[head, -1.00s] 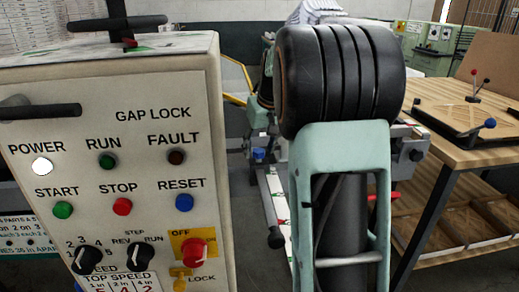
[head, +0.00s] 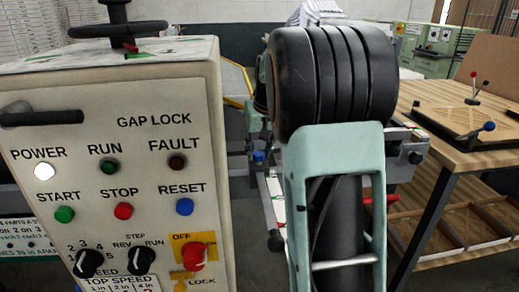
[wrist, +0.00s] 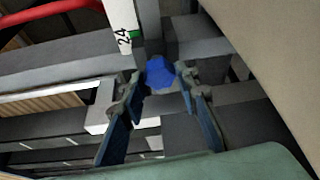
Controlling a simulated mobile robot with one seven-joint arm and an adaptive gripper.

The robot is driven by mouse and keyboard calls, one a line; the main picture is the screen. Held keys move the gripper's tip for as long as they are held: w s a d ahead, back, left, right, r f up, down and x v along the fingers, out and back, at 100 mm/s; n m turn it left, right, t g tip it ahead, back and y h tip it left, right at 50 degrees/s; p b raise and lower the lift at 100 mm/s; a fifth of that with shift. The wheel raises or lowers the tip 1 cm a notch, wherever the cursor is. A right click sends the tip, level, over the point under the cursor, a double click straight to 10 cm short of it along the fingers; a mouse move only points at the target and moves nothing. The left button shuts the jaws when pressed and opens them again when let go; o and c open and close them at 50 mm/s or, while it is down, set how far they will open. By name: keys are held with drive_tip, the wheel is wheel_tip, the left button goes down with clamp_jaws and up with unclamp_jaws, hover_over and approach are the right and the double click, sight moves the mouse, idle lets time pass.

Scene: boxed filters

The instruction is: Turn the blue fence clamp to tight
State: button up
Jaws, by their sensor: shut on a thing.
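In the wrist view a blue clamp knob (wrist: 160,73) sits on grey metal bars, beside a white scale strip (wrist: 124,35) marked 24. My gripper (wrist: 161,82) has one finger on each side of the knob and is shut on it. In the head view my gripper is hidden behind my own arm.
A beige control box (head: 125,105) with buttons and dials stands close at the left. A wooden table (head: 470,165) with a black-framed board (head: 478,112) stands at the right. In the wrist view a red bar (wrist: 50,10) crosses the top left and a beige surface (wrist: 270,50) fills the upper right.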

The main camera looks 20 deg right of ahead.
drive_tip(key=shift+m+h+p, duration=0.3)
drive_tip(key=shift+m, duration=0.5)
drive_tip(key=o, duration=1.1)
drive_tip(key=shift+r, duration=0.1)
drive_tip(key=v, duration=1.2)
drive_tip(key=shift+a, duration=0.1)
